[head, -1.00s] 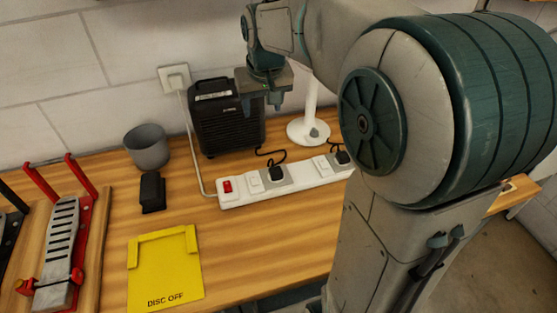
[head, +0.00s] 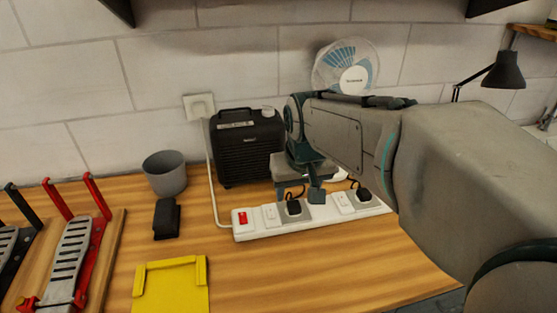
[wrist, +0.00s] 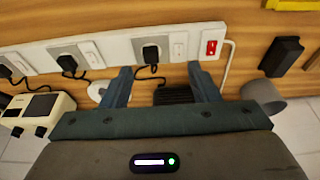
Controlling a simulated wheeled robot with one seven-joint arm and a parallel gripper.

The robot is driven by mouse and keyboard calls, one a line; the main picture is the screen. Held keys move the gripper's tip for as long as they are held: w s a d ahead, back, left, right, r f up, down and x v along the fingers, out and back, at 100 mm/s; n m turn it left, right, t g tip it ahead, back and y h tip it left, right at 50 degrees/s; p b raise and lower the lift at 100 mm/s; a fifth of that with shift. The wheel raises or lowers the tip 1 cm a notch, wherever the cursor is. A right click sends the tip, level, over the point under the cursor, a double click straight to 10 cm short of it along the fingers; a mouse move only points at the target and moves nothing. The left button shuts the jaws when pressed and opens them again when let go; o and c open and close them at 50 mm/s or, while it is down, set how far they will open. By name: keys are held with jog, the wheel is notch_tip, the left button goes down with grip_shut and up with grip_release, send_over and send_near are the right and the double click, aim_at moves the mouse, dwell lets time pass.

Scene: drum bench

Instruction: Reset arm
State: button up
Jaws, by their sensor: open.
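My gripper (head: 298,193) points down above the bench, in front of the black amplifier, over or just behind the white power strip (head: 250,232). In the wrist view my gripper (wrist: 160,80) has its two fingers spread apart with nothing between them. The power strip (wrist: 200,44) runs across that view beyond the fingertips, with a red switch (wrist: 211,47) and black plugs (wrist: 151,54) in it. I cannot tell the exact height of the fingers above the bench.
The amplifier (head: 245,150), a grey cup (head: 164,174), a black block (head: 166,218) and a yellow tray (head: 170,290) stand left. Pedals (head: 75,250) are far left. A fan (head: 345,68) stands behind my arm; a black lamp (head: 504,72) is right.

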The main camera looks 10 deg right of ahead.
jog(key=s+f, duration=0.4)
jog(key=s, duration=0.6)
jog(key=shift+s+f, duration=0.3)
jog(key=shift+f, duration=0.05)
